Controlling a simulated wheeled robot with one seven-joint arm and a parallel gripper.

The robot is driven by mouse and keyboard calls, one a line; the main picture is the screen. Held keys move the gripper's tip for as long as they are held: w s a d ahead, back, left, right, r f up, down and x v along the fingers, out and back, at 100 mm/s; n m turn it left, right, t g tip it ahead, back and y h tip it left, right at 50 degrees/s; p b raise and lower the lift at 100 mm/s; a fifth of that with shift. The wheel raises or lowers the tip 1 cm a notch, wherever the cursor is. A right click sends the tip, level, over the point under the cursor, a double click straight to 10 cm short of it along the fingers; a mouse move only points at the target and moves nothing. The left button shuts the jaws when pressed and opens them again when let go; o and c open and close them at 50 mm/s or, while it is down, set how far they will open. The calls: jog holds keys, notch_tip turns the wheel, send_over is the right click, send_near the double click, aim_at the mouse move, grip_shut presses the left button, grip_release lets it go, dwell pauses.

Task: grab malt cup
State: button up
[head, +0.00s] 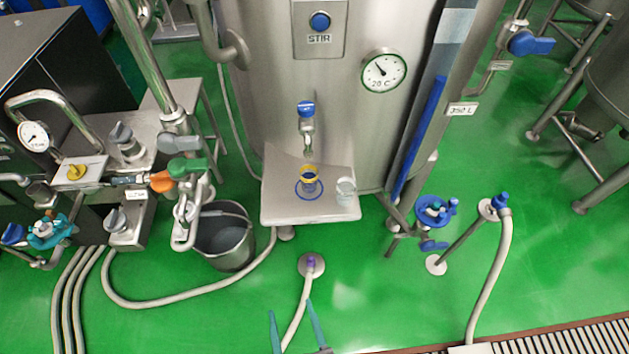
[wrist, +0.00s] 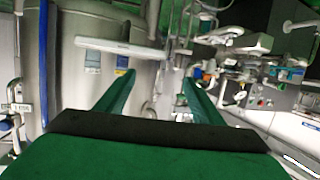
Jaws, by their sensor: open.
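I read no label on either, so I cannot tell for sure which is the malt cup. My gripper (head: 290,307) is open and empty, low in the head view, apart from both cups. The wrist view is upside down; there the yellow-rimmed cup (wrist: 122,62) and clear cup (wrist: 93,62) are left of my gripper (wrist: 158,76).
A steel tank (head: 345,130) with a dial and STIR button rises behind the shelf. A bucket (head: 223,238) and pipework with valves (head: 180,170) are at left. Hoses run across the green floor. A blue valve (head: 437,210) stands right of the shelf.

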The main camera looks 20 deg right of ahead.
jog(key=w+d+f+m+h, duration=0.1)
jog(key=w+d, duration=0.2)
jog(key=w, duration=0.4)
jog(key=w+d+f+h, duration=0.1)
jog(key=w+d, duration=0.2)
jog(key=w, duration=0.5)
jog(key=m+g+h, duration=0.1)
jog(key=m+g, duration=0.1)
send_near(309, 174)
jog(key=shift+w, duration=0.35)
jog(key=shift+w+d, duration=0.15)
jog(key=shift+w, duration=0.15)
jog(key=x, duration=0.5)
jog(key=shift+w+f, duration=0.1)
jog(key=shift+f+x, duration=0.15)
jog(key=shift+x, duration=1.1)
jog(key=shift+f+x, duration=0.15)
jog(key=shift+x, duration=1.1)
jog(key=c, duration=1.3)
jog(key=shift+c, duration=0.4)
